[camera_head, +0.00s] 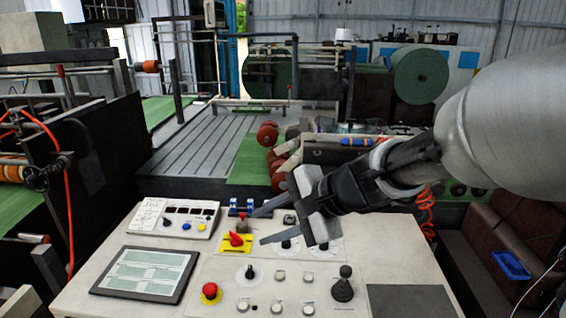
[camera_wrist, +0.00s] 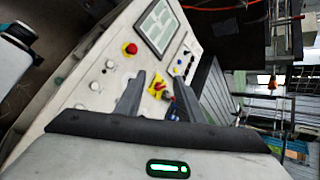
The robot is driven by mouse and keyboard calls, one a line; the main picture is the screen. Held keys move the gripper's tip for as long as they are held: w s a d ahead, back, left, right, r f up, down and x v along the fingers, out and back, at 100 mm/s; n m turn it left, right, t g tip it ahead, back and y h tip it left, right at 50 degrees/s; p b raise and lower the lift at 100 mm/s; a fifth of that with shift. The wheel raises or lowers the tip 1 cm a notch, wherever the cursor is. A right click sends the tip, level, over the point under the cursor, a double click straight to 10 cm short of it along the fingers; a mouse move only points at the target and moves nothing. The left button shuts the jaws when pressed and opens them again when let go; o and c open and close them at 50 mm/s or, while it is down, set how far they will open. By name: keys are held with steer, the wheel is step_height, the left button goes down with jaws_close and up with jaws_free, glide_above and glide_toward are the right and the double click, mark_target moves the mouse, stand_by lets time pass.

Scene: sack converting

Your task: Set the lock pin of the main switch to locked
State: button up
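The main switch (camera_head: 236,240) is a red rotary handle on a yellow plate on the pale control panel. A small dark grey part, perhaps the lock pin (camera_head: 243,226), stands just behind the red handle; its setting is too small to tell. My gripper (camera_head: 259,227) is open, with its two dark fingers pointing left toward the switch. The fingertips are close to its right side, and nothing is held. In the wrist view the yellow plate and red handle of the main switch (camera_wrist: 158,90) show between the fingers of my gripper (camera_wrist: 160,84).
The panel also bears a red emergency button (camera_head: 210,292), a tablet-like screen (camera_head: 146,273), a keypad box (camera_head: 174,218), a black joystick (camera_head: 343,285) and several knobs. A blue part (camera_head: 241,207) stands just behind the switch. The panel's front left is clear of tall things.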

steer(key=w+a+f+m+t+y+b, duration=0.2)
steer(key=w+f+m, duration=0.45)
steer(key=w, duration=0.35)
steer(key=m+t+h+b, duration=0.1)
steer(key=m+t, duration=0.2)
steer(key=m, duration=0.7)
glide_toward(244, 215)
steer(key=p+x, duration=0.1)
steer(key=x, duration=0.7)
steer(key=shift+a, duration=0.1)
jaws_close()
